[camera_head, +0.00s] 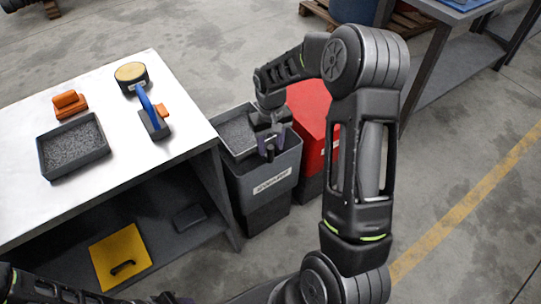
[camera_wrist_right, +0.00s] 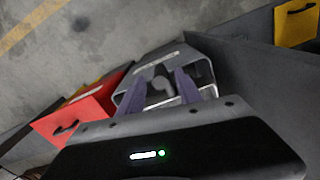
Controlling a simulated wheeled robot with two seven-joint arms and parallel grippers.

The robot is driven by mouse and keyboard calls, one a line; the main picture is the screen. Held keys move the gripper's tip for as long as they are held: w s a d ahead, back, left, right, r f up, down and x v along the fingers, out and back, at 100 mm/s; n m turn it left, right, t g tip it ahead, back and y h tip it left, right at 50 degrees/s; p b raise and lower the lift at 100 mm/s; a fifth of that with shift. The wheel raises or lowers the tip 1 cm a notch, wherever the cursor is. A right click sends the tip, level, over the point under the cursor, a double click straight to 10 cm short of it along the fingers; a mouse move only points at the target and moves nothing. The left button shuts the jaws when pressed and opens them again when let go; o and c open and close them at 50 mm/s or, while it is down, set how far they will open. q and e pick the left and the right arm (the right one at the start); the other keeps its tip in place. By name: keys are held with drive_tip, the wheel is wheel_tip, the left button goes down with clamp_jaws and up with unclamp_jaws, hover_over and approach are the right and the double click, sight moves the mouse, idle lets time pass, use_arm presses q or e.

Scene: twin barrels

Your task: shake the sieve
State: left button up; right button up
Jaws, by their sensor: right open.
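I cannot clearly identify the sieve. A round black piece with a tan face (camera_head: 131,73) lies near the back of the white table, and a blue-handled tool (camera_head: 147,104) with a dark head is beside it. My right gripper (camera_head: 269,148) is open over the grey bin (camera_head: 260,187), near its front rim. In the right wrist view, its purple fingers (camera_wrist_right: 158,92) are spread over the bin, with a grey piece showing between them; whether they touch it is unclear. My left arm enters at bottom left; its gripper (camera_head: 172,298) barely shows at the bottom edge.
The white table (camera_head: 95,205) also holds a black tray (camera_head: 73,147) of grey granules and an orange piece (camera_head: 69,103). A red bin (camera_head: 312,122) stands right of the grey bin. A yellow panel (camera_head: 120,256) is below the table.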

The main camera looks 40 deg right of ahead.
sight(271, 156)
wheel_tip(271, 156, down, 5)
drive_tip(key=shift+f, duration=0.15)
clamp_jaws()
idle(0.5)
idle(1.0)
